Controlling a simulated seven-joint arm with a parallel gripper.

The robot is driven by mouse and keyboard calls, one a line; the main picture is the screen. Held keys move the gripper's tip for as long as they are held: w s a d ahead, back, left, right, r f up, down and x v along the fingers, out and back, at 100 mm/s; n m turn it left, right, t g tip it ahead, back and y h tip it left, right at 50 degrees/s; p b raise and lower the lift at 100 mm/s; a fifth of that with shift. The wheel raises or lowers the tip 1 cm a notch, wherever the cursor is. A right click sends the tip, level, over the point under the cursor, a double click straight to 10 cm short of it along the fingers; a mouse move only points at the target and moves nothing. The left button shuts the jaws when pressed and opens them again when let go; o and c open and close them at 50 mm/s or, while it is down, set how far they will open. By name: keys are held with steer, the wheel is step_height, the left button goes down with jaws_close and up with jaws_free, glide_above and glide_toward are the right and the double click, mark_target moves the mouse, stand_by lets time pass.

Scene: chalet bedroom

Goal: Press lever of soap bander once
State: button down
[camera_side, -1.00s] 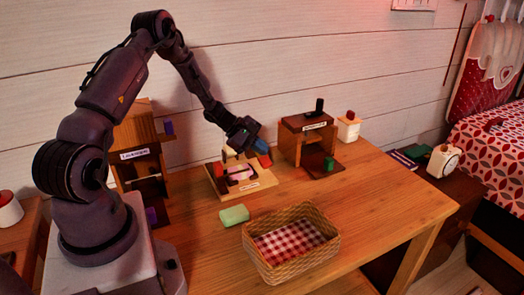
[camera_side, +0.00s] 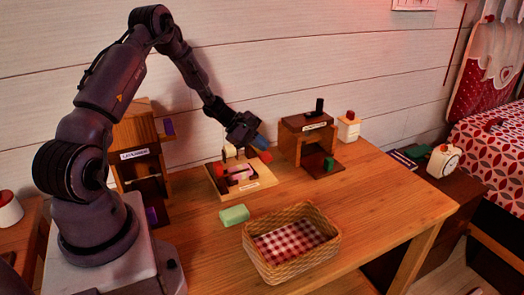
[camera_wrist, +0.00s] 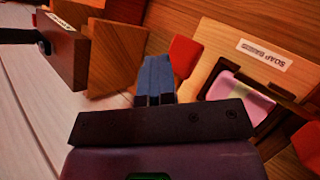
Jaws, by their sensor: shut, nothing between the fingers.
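The soap bander (camera_side: 252,187) is a light wooden base with a label, standing on the table below my gripper. A pink soap bar (camera_side: 241,173) lies in it; the bander's label (camera_wrist: 265,55) and the pink bar (camera_wrist: 240,98) also show in the wrist view. A red block (camera_side: 265,157), perhaps the lever's end, is at its right side; in the wrist view a red block (camera_wrist: 184,56) is close beside my fingers. My gripper (camera_side: 261,142) is shut and empty, with blue fingertips (camera_wrist: 156,72) just above the red block. Contact cannot be told.
A brown wooden device (camera_side: 305,124) with a green block stands to the right, and a taller wooden device (camera_side: 137,135) to the left. A green bar (camera_side: 234,214) and a wicker basket (camera_side: 290,262) are in front. The table's right front is clear.

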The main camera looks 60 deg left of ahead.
steer(key=shift+r, duration=0.9)
steer(key=shift+a+r, duration=0.15)
steer(key=shift+r, duration=1.1)
steer(key=shift+a+r, duration=0.15)
steer(key=shift+r, duration=1.1)
steer(key=s+d+r+m+g+y, duration=0.1)
steer(key=s+d+r+m+y, duration=0.1)
steer(key=s+d+r+m, duration=0.8)
steer(key=s+d+r+m+g+y, duration=0.2)
steer(key=s+d+r+m, duration=0.7)
steer(key=s+d+m, duration=0.3)
steer(key=shift+d+r+m+y, duration=0.3)
steer(key=shift+d+r+y, duration=0.1)
steer(key=shift+d, duration=1.35)
